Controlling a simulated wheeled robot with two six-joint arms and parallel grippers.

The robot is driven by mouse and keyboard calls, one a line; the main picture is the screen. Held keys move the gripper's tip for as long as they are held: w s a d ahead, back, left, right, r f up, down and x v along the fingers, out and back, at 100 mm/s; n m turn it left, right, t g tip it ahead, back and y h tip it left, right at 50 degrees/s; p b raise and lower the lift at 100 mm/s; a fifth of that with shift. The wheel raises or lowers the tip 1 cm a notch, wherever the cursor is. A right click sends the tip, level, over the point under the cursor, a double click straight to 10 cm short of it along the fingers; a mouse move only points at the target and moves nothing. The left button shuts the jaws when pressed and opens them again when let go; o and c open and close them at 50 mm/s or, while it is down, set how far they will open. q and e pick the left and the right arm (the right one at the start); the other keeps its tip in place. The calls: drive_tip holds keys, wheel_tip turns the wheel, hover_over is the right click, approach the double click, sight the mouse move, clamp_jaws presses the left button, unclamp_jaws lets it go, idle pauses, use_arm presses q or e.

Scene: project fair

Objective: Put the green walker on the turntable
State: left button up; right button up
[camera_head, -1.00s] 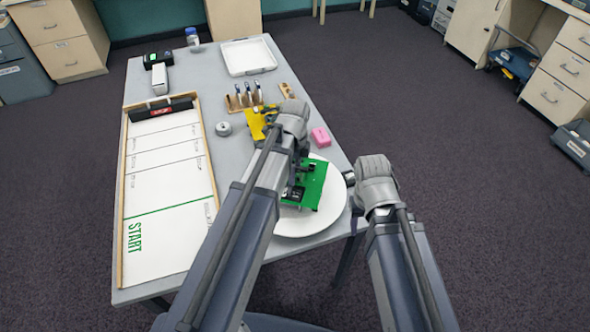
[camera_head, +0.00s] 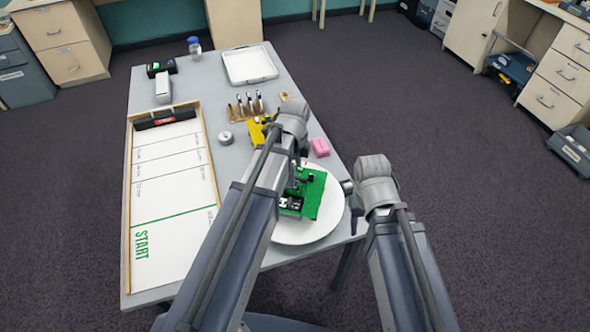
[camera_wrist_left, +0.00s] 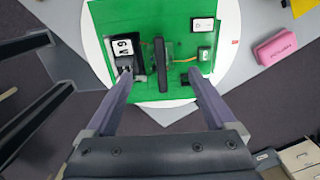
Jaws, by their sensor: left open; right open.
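The green walker (camera_head: 314,207) is a flat green board carrying a 9V battery (camera_wrist_left: 126,47), a black upright bar (camera_wrist_left: 161,62) and small parts. It lies over the white turntable (camera_head: 310,232), whose rim shows around the board in the left wrist view (camera_wrist_left: 97,60). My left gripper (camera_wrist_left: 159,78) is open, its fingers apart over the board on either side of the black bar. In the head view my left arm hides part of the walker. My right gripper (camera_head: 350,190) is open and empty beside the turntable's right edge, partly hidden by its own wrist.
A pink block (camera_head: 320,147) lies behind the turntable and a yellow object (camera_head: 256,134) stands behind my left arm. The START board (camera_head: 172,235) fills the table's left side. A tool rack (camera_head: 245,108) and white tray (camera_head: 250,66) are farther back.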

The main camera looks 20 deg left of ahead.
use_arm(q)
wheel_tip(320, 180, up, 7)
drive_tip(key=p, duration=0.6)
drive_tip(key=s+d+n+y, duration=0.1)
drive_tip(key=s+d+n, duration=0.9)
drive_tip(key=s+n, duration=0.4)
drive_tip(key=shift+d, duration=0.15)
use_arm(e)
wheel_tip(320, 180, up, 7)
use_arm(q)
drive_tip(key=shift+s, duration=0.1)
use_arm(e)
drive_tip(key=shift+f, duration=0.1)
